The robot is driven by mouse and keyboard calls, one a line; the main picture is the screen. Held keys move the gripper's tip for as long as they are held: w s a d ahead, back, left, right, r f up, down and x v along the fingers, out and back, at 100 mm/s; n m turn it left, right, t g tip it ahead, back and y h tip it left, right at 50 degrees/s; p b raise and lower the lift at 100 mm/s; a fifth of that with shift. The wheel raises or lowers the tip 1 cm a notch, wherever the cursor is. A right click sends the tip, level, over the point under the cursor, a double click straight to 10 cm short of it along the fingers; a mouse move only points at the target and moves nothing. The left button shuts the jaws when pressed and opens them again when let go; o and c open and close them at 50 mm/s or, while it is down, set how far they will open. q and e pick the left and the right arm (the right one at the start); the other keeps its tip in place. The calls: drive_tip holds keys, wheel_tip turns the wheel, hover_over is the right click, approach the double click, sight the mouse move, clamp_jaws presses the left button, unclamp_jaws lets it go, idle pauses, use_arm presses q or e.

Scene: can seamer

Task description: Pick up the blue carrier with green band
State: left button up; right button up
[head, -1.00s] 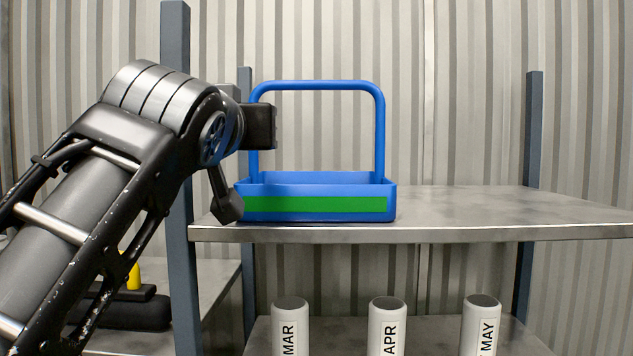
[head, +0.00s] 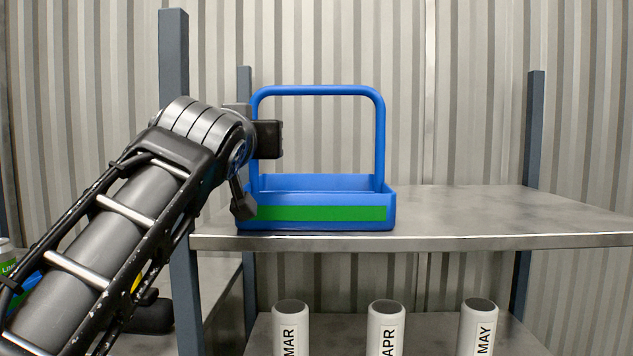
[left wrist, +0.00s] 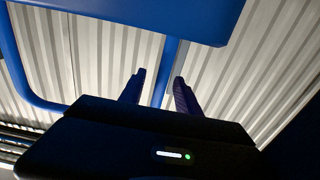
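The blue carrier with green band (head: 318,214) stands upright on the upper metal shelf, near its left end. Its tall blue handle arches over the tray. My left gripper (head: 267,139) is at the left upright of the handle, above the tray, partly covering that upright. In the left wrist view, its two fingers (left wrist: 160,82) are apart, with the blue upright (left wrist: 169,62) appearing between them and gaps beside it. The carrier's body also shows at the top of that view (left wrist: 150,14). My right gripper is not in view.
The upper shelf (head: 500,215) is clear right of the carrier. A blue-grey post (head: 174,80) stands close behind my left arm. White cylinders marked MAR (head: 290,325), APR (head: 386,325) and MAY (head: 479,325) stand on the lower shelf. A lower surface lies at left.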

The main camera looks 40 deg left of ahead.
use_arm(q)
drive_tip(key=shift+s, duration=0.1)
drive_tip(key=shift+c, duration=0.5)
clamp_jaws()
idle(1.2)
